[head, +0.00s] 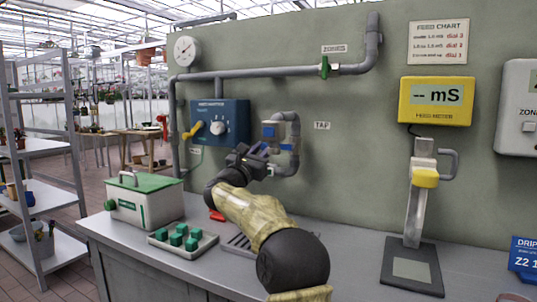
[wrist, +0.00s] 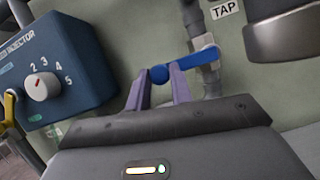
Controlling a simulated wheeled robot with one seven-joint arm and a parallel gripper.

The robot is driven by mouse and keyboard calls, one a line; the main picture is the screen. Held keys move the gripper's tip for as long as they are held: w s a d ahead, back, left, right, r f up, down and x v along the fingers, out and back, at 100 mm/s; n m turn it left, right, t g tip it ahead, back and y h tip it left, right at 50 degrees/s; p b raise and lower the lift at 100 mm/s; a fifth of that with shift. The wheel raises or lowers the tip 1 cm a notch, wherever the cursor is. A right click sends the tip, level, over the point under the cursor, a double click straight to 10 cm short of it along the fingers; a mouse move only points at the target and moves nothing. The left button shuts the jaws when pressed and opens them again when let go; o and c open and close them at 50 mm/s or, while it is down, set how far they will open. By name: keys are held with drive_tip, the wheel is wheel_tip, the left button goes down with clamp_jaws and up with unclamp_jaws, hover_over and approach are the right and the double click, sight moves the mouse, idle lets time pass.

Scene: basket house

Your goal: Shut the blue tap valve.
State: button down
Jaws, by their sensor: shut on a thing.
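The blue tap valve handle (wrist: 196,59) is a short lever with a rounded end, seen in the wrist view in front of a grey pipe below the TAP label. It slopes slightly up to the right. My gripper (wrist: 160,82) has its two purple fingers closed about the rounded left end of the lever. In the head view my gripper (head: 263,150) is at the tap pipe (head: 292,150) on the wall, and my arm hides part of the lever there.
A blue injector box (head: 222,122) with a white dial is left of the tap. A green-lidded box (head: 145,198) and a tray (head: 203,246) of green blocks stand on the bench. A yellow feed meter (head: 436,101) hangs at right.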

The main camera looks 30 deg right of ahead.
drive_tip(key=shift+r, duration=0.1)
drive_tip(key=c, duration=1.2)
unclamp_jaws()
drive_tip(key=shift+c, duration=0.2)
drive_tip(key=b+v, duration=0.1)
drive_tip(key=v, duration=1.6)
drive_tip(key=shift+a, duration=0.2)
